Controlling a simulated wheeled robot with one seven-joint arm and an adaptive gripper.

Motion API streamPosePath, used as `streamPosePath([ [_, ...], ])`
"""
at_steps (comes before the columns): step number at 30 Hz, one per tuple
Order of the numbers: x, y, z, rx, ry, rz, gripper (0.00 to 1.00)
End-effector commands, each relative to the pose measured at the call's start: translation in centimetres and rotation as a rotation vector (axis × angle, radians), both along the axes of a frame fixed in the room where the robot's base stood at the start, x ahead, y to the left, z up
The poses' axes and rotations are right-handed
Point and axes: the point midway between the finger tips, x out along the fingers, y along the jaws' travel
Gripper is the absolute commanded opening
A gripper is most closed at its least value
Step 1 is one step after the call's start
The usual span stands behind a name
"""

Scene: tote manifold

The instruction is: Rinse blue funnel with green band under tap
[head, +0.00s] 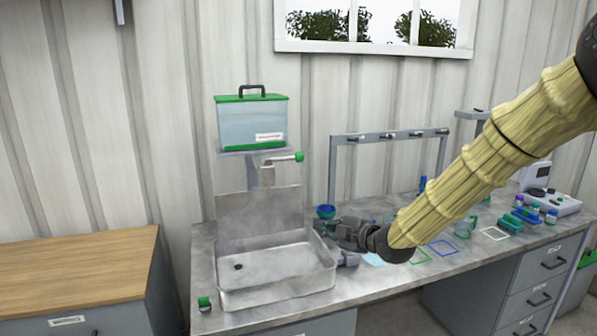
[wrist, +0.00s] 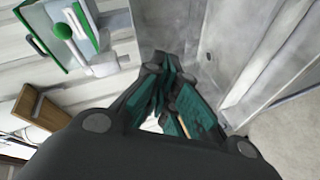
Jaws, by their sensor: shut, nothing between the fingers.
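A blue funnel with a green band (head: 325,211) appears to stand behind the right rear of the sink, just above and behind my fingertips in the head view. Its lower part is hidden. My gripper (head: 322,227) is shut and empty at the sink's right rim; I cannot tell whether it touches the funnel. In the wrist view the teal fingers of my gripper (wrist: 165,100) are together, and no funnel can be made out. The tap (head: 268,172) with its green knob (head: 299,157) sits under the water tank, above the back of the metal sink (head: 285,299).
The tank (head: 252,122) has a green lid. A grey rack (head: 390,136) stands behind the worktop, right of the sink. Coloured outlines (head: 443,248) and small lab items (head: 520,222) lie farther right. A small green-capped item (head: 204,303) stands left of the sink.

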Motion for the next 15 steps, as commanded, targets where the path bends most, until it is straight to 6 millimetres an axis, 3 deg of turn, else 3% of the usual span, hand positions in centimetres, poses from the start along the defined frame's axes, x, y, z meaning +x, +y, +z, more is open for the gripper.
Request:
streamPosePath([
  [1, 0.8, 0.2, 4.0, -0.029, -0.082, 0.027, 0.00],
  [3, 1.5, 0.5, 8.0, -0.071, -0.179, 0.061, 0.00],
  [6, 1.9, 0.8, 12.1, -0.117, -0.280, 0.093, 0.00],
  [10, 2.1, 1.1, 15.0, -0.152, -0.352, 0.115, 0.00],
  [15, 2.8, 1.6, 15.7, -0.160, -0.370, 0.120, 0.00],
])
